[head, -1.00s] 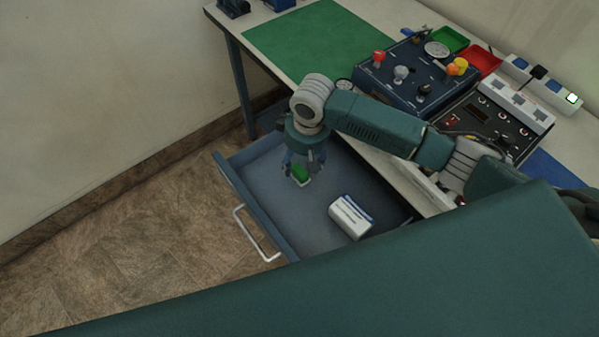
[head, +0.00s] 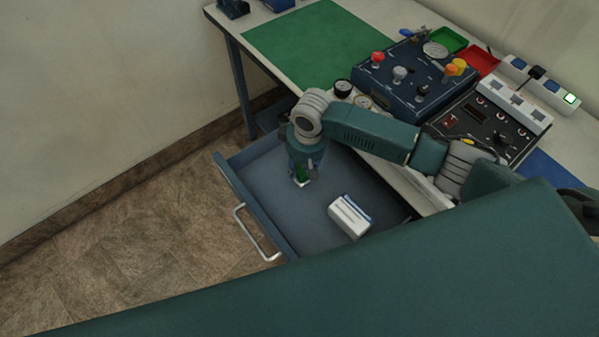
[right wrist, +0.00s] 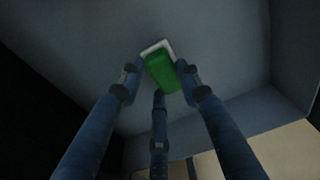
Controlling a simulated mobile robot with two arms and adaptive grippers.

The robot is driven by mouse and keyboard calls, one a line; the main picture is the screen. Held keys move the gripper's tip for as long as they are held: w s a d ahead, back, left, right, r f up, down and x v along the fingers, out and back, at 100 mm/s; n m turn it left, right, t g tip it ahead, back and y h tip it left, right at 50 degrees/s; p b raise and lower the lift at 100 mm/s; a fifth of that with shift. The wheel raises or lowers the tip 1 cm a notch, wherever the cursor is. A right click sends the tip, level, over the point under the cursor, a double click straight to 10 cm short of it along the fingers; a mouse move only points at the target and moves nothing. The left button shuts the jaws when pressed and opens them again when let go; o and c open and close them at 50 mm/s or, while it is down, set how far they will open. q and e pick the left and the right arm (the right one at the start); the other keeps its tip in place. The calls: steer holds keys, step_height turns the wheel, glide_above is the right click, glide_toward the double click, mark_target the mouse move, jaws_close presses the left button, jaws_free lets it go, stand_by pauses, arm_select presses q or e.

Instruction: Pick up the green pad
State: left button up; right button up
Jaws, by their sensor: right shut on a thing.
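The green pad (head: 301,172) has a green upper part and a white layer at its lower side. It is inside the open drawer (head: 262,229), near the drawer's far left part. My right gripper (head: 303,176) points down into the drawer and is shut on the pad. In the right wrist view the fingers of my right gripper (right wrist: 161,85) close around the green pad (right wrist: 162,72), and its white part shows past the green. I cannot tell whether the pad touches the drawer floor. My left gripper is not in view.
A white and blue box (head: 349,217) lies in the drawer, right of my gripper. The workbench above holds a green mat (head: 320,40), a dark blue panel with knobs (head: 410,80) and a control box (head: 487,125). The drawer walls surround my gripper.

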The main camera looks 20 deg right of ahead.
mark_target(302, 169)
steer(key=shift+r, duration=0.1)
step_height(302, 169, up, 20)
steer(key=b, duration=0.1)
stand_by(0.4)
